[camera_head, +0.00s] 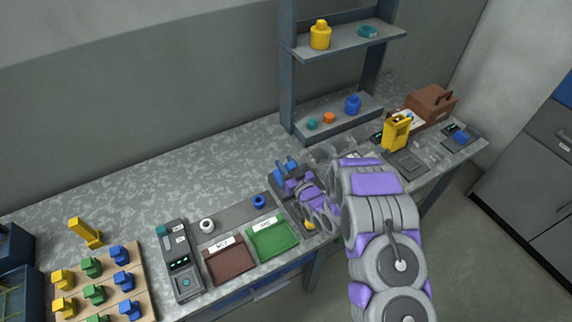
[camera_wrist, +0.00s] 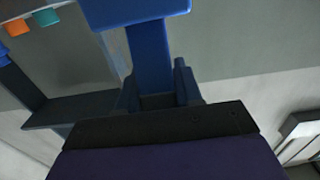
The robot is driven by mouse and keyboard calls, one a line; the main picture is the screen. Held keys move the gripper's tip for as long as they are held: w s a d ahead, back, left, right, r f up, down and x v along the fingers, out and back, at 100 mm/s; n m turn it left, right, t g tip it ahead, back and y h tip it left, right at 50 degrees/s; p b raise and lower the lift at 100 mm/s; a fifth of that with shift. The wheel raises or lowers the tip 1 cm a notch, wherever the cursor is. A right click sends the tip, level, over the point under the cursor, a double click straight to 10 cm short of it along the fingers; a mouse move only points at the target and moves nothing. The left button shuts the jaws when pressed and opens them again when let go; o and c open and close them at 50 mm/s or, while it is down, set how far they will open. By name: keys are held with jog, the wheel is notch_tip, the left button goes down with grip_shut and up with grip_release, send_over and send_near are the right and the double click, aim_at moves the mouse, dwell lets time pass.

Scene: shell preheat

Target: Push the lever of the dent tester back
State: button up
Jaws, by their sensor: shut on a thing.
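The dent tester (camera_head: 278,180) stands on the bench in the middle of the head view, with its blue top showing and its lower part largely hidden by my arm. My gripper (camera_head: 296,184) is right at it. In the wrist view the blue lever (camera_wrist: 148,50) rises between the two dark fingers of my gripper (camera_wrist: 158,88), which are shut on it. The lever has a wide blue head at the top edge of that view. Its lower end is hidden behind my gripper.
A red tray (camera_head: 229,262) and a green tray (camera_head: 273,238) lie left of my arm. A grey device (camera_head: 178,262) stands further left. A shelf rack (camera_head: 287,75) stands behind the tester. A yellow device (camera_head: 396,132) is to the right.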

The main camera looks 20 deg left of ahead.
grip_shut()
jog(key=shift+w, duration=0.1)
jog(key=shift+w+a+r+g+h+p, duration=0.4)
jog(key=shift+w+a+g+h+p, duration=0.15)
jog(key=shift+g+h+p, duration=0.3)
jog(key=a+g+h+p, duration=0.1)
jog(key=p, duration=0.3)
jog(key=w+a+f+g+h+p, duration=0.1)
jog(key=h+p, duration=0.1)
jog(key=p, duration=0.2)
jog(key=w+a+g+h+p, duration=0.1)
jog(key=g+h+p, duration=0.1)
jog(key=p, duration=0.2)
jog(key=shift+w+a+f+p, duration=0.1)
jog(key=shift+w+f+p, duration=0.1)
jog(key=shift+f+p, duration=0.2)
jog(key=shift+w+p, duration=0.1)
jog(key=shift+p, duration=0.25)
